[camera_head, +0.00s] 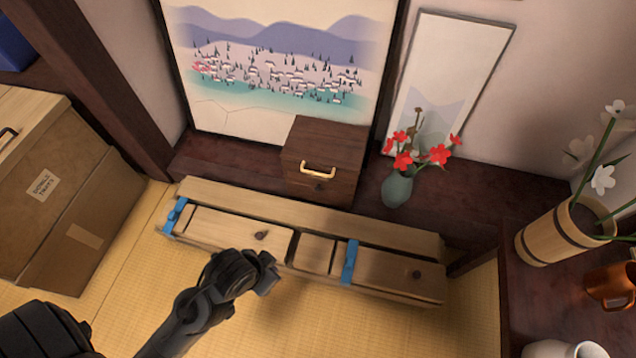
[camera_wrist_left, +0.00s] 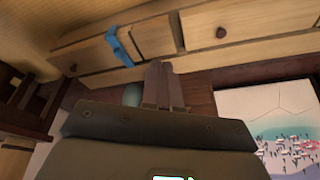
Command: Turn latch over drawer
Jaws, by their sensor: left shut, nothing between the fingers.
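A long, low light-wood chest (camera_head: 320,222) stands on the tatami, with a left drawer (camera_head: 222,225) and a right drawer (camera_head: 390,273) in its front, each with a dark knob. A blue middle latch (camera_head: 349,262) lies upright across the front beside the right drawer; it also shows in the left wrist view (camera_wrist_left: 119,46). A blue left latch (camera_head: 175,215) is at the chest's left end. My left gripper (camera_head: 268,270) is shut and empty, in front of the chest, left of the middle latch. Its fingers (camera_wrist_left: 164,82) appear apart from the latch. My right gripper is out of view.
A dark box (camera_head: 322,150) with a gold handle and a vase (camera_head: 397,189) of red flowers stand on the ledge behind. A cardboard box (camera_head: 75,200) is at left. A wooden bucket (camera_head: 555,236) and copper cup (camera_head: 610,285) are at right. Tatami in front is clear.

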